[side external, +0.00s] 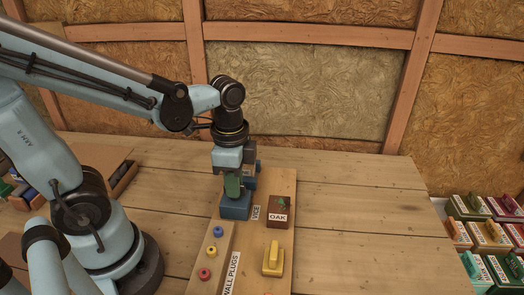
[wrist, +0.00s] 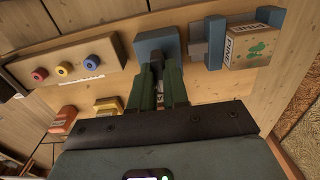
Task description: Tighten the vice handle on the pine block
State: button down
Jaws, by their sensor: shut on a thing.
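The blue vice (side external: 236,207) is on the wooden board, and its blue end block also shows in the wrist view (wrist: 158,41). The pine block (wrist: 255,48), pale with a green mark, sits at the vice's blue and grey jaws at the top right of the wrist view. My gripper (side external: 233,186) is pointed down at the near end of the vice. In the wrist view its green fingers (wrist: 158,82) are shut around the dark vice handle (wrist: 157,65), which is mostly hidden between them. In the side view my gripper hides most of the pine block and the handle.
A dark red block labelled OAK (side external: 278,212) and a yellow piece (side external: 272,260) stand right of the vice. A wall plugs strip (side external: 213,262) with blue, yellow and red plugs is at left. Colourful boxes (side external: 487,235) are at far right. The bench right of the board is clear.

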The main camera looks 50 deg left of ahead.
jog(key=shift+m, duration=1.3)
dwell(0.7)
jog(key=c, duration=1.1)
grip_release()
jog(key=shift+r, duration=0.1)
jog(key=shift+r, duration=5.95)
